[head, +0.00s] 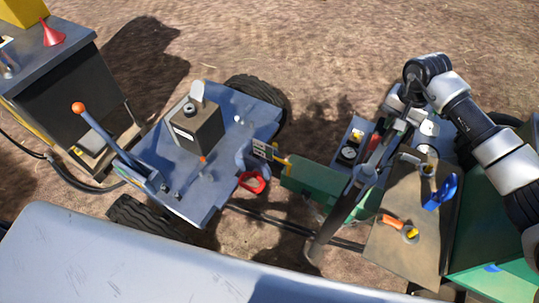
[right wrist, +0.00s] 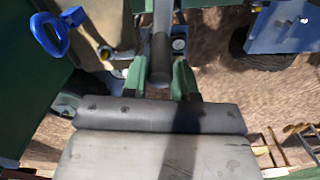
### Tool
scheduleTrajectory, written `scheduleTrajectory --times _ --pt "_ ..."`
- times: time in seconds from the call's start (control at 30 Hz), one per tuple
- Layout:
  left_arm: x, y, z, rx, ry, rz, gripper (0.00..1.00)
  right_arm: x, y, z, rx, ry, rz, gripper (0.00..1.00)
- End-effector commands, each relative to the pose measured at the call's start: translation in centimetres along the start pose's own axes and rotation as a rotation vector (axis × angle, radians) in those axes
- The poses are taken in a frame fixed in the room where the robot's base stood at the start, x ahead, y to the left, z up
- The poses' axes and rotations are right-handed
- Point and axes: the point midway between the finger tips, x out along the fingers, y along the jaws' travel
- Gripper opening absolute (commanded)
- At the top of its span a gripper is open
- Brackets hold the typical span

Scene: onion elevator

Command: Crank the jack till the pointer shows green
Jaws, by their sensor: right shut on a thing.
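The jack stands at the tow tongue between the blue cart and the green machine. Its dark crank rod (head: 333,225) slants up from the tongue. My right gripper (head: 378,155) is closed around the upper part of the crank. In the right wrist view the dark handle (right wrist: 160,58) sits between my green-sided fingers (right wrist: 161,78). The pointer's colour zone is too small to read. My left gripper is out of view.
The blue cart (head: 225,170) carries a grey box (head: 197,128) and an orange-knobbed lever (head: 79,108). A blue loop handle (head: 440,192) and an orange lever (head: 394,221) are on the tan plate right of the jack. A pale surface (head: 150,255) fills the lower front.

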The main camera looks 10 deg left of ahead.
Motion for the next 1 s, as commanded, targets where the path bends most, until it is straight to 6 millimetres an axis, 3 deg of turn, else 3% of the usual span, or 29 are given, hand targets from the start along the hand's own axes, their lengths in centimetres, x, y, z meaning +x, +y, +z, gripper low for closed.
scheduleTrajectory --times 0.5,0.77,0.8,1.0 --pt "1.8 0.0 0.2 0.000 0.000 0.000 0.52 0.5 -1.0 0.1 -0.102 -0.004 0.008 0.00" --pt "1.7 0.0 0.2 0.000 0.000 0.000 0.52 0.3 -1.2 0.1 -0.113 -0.005 0.005 0.00" --pt "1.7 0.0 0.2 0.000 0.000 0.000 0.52 0.3 -1.2 0.1 -0.113 -0.005 0.005 0.32" --pt "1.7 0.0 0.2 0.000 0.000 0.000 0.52 0.2 -1.2 0.1 -0.113 -0.004 0.003 0.60"
